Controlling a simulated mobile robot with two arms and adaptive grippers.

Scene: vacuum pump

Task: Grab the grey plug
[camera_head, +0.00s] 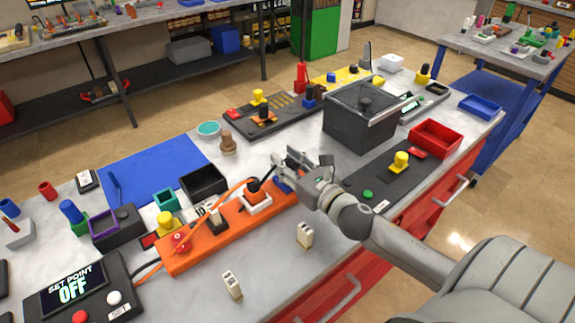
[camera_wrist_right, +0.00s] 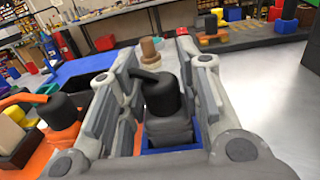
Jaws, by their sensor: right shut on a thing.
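The grey plug (camera_wrist_right: 168,125) is in the right wrist view, dark grey with a black cylindrical top and a cable bending off to the left. It sits upright in a blue socket (camera_wrist_right: 192,140), whose edge shows around its base. My right gripper (camera_head: 287,163) is at the right end of the orange power strip (camera_head: 225,228). Its two fingers (camera_wrist_right: 160,80) stand on either side of the plug and are shut on it. In the head view the gripper hides most of the plug. My left gripper is not in view.
A black open box (camera_head: 203,182) and a brown knob (camera_head: 228,143) stand behind. Two white connectors (camera_head: 305,236) stand in front.

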